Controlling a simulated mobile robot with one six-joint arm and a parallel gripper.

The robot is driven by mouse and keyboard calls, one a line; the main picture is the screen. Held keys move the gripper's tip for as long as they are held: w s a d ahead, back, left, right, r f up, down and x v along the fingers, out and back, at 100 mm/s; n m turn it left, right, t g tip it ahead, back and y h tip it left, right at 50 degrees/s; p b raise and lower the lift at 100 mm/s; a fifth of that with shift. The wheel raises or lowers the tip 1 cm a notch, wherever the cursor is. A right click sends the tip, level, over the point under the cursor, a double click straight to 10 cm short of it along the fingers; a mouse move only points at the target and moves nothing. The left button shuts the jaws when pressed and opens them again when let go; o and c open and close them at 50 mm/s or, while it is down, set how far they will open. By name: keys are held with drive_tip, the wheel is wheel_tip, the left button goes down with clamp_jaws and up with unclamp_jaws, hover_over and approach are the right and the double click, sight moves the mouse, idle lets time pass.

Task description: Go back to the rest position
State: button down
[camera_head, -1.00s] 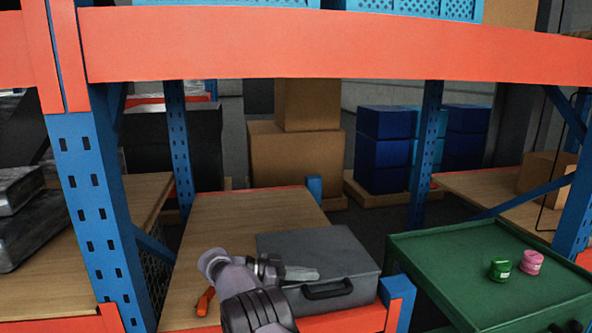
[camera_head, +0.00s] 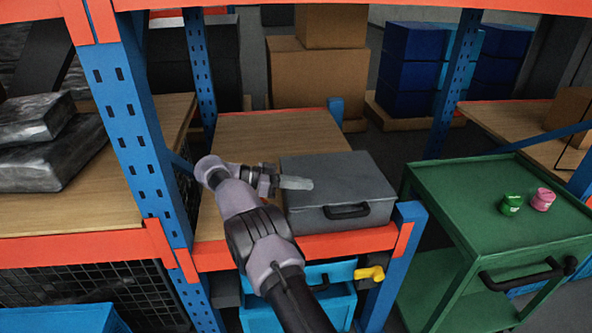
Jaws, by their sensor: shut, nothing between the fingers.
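My gripper (camera_head: 296,183) is shut and empty. It points to the right, just over the left part of a grey case (camera_head: 360,178) with a black handle. I cannot tell whether it touches the lid. My arm (camera_head: 255,225) reaches up from the bottom of the view and bends at the wrist, in front of the wooden shelf (camera_head: 275,125).
An orange beam and blue uprights (camera_head: 133,130) frame the shelf. A green cart (camera_head: 500,222) at right carries a green jar (camera_head: 510,204) and a pink jar (camera_head: 543,199). Below the shelf are a blue box (camera_head: 340,305) and a yellow handle (camera_head: 369,273). Cardboard boxes (camera_head: 322,72) stand behind.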

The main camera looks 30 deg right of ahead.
drive_tip(key=shift+v, duration=0.85)
drive_tip(key=s+a+r+n+t+y, duration=0.35)
drive_tip(key=s+r+n+y, duration=0.4)
drive_tip(key=r, duration=0.65)
drive_tip(key=s+a+f+n+t+y, duration=0.1)
drive_tip(key=s+a+n+t+y, duration=0.1)
drive_tip(key=s+a, duration=0.3)
drive_tip(key=s+a+f+n+t+y, duration=0.1)
drive_tip(key=s+a+n+t+y, duration=0.2)
drive_tip(key=s, duration=1)
drive_tip(key=s+a+f+n+t+y, duration=0.2)
drive_tip(key=s+a+n+y, duration=0.1)
drive_tip(key=s+a, duration=0.6)
drive_tip(key=shift+s+n+y, duration=0.35)
drive_tip(key=shift+s+y, duration=0.1)
drive_tip(key=shift+s, duration=0.05)
